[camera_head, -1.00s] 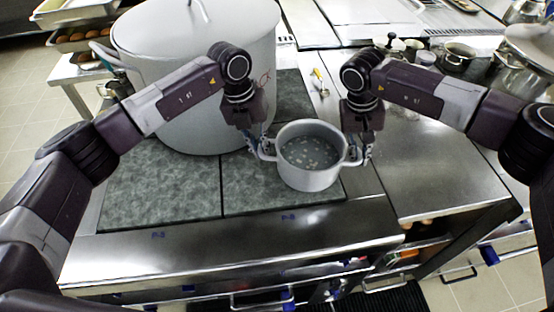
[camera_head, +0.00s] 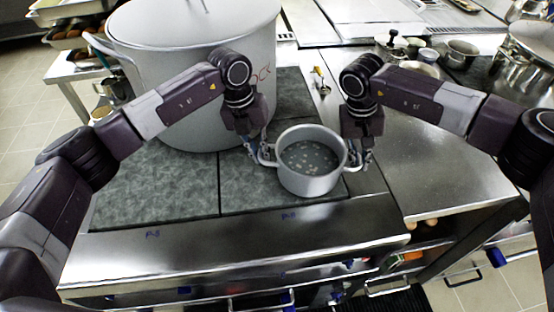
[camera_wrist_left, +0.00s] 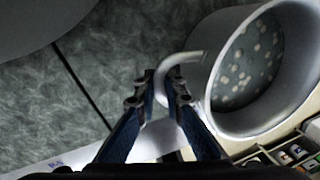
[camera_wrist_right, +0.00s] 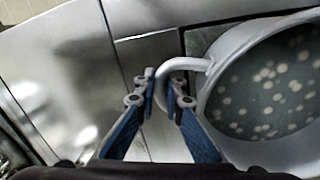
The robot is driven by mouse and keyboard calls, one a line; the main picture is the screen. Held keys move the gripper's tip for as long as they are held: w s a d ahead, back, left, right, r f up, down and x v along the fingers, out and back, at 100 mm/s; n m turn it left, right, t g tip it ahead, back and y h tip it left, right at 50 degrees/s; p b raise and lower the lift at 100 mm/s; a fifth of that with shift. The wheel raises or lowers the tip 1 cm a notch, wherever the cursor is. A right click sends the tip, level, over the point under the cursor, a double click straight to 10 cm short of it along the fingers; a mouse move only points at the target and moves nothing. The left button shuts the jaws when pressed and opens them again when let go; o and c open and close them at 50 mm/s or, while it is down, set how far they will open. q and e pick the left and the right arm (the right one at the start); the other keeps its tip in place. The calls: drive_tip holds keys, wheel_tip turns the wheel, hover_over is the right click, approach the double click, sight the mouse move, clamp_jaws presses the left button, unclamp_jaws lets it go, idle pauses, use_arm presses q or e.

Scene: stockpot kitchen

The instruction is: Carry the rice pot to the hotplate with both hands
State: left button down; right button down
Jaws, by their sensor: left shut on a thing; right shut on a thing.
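The rice pot (camera_head: 309,182) is a small light-grey pot with two side handles and pale bits in greyish liquid. In the head view it is at the right end of the grey stone-patterned hotplate (camera_head: 150,190), near the front edge; I cannot tell whether it touches the surface. My left gripper (camera_head: 262,157) is shut on its left handle, also seen in the left wrist view (camera_wrist_left: 185,60). My right gripper (camera_head: 362,160) is shut on its right handle, also seen in the right wrist view (camera_wrist_right: 185,65). The pot looks roughly level.
A very large stockpot (camera_head: 185,60) stands on the plates behind and left of the rice pot, close to my left arm. A steel counter (camera_head: 430,150) to the right is mostly clear. Small pots (camera_head: 462,50) stand at the back right. A yellow-handled tool (camera_head: 321,80) lies behind.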

use_arm(q)
drive_tip(key=shift+w+a+f+b, duration=0.1)
drive_tip(key=shift+f+b, duration=0.25)
drive_tip(key=shift+f, duration=0.1)
use_arm(e)
drive_tip(key=shift+d+f, duration=0.1)
drive_tip(key=shift+f, duration=0.35)
use_arm(q)
drive_tip(key=c, duration=2.4)
unclamp_jaws()
drive_tip(key=shift+f, duration=0.1)
use_arm(e)
drive_tip(key=c, duration=2.4)
unclamp_jaws()
drive_tip(key=shift+f, duration=0.1)
use_arm(q)
drive_tip(key=o, duration=0.4)
use_arm(e)
drive_tip(key=o, duration=0.4)
drive_tip(key=shift+s, duration=0.1)
